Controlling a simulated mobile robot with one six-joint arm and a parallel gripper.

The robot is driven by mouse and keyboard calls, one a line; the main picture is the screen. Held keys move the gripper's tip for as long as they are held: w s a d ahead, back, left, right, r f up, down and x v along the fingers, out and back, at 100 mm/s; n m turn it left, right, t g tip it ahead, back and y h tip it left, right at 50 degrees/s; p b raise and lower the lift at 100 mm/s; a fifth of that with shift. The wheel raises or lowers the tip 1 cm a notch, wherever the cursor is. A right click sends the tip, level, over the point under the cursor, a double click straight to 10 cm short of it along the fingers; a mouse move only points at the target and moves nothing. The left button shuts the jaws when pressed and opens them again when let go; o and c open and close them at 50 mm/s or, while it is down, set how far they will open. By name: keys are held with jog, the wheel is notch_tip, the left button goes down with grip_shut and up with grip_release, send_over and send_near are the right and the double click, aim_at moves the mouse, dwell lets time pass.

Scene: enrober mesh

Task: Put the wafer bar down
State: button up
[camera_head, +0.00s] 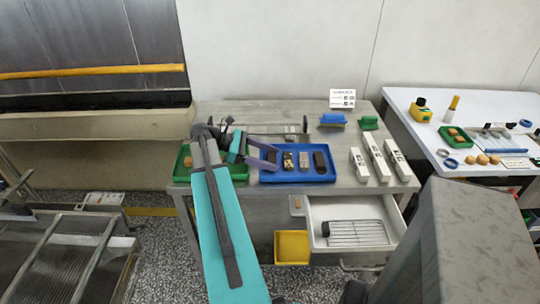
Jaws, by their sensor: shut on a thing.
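My gripper (268,157), with purple fingers, is at the left end of the blue tray (296,179) on the metal table. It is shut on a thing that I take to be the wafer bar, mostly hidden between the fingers. I cannot tell whether the bar touches the tray. To the right of my gripper, a speckled gold bar (288,161), a grey-brown bar (304,160) and a dark bar (320,161) stand in a row in the blue tray.
A green tray (239,174) is partly hidden behind my arm. White boxes (377,158) stand right of the blue tray. An open drawer (340,208) holding a wire rack and a yellow bin (292,247) are below. A white table (480,120) with small items is at right.

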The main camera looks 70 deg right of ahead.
jog(key=shift+f, duration=0.2)
dwell(0.3)
jog(key=o, duration=0.8)
jog(key=shift+f+b, duration=0.25)
jog(key=shift+b, duration=0.65)
jog(key=v, duration=0.9)
jog(key=shift+s+r, duration=0.1)
jog(key=shift+r, duration=0.25)
jog(key=p+v, duration=0.4)
jog(key=p, duration=0.3)
jog(key=shift+r, duration=0.1)
jog(key=shift+w+a+p, duration=0.1)
jog(key=shift+w+p, duration=0.2)
jog(key=shift+p, duration=0.35)
jog(key=shift+w+a, duration=0.1)
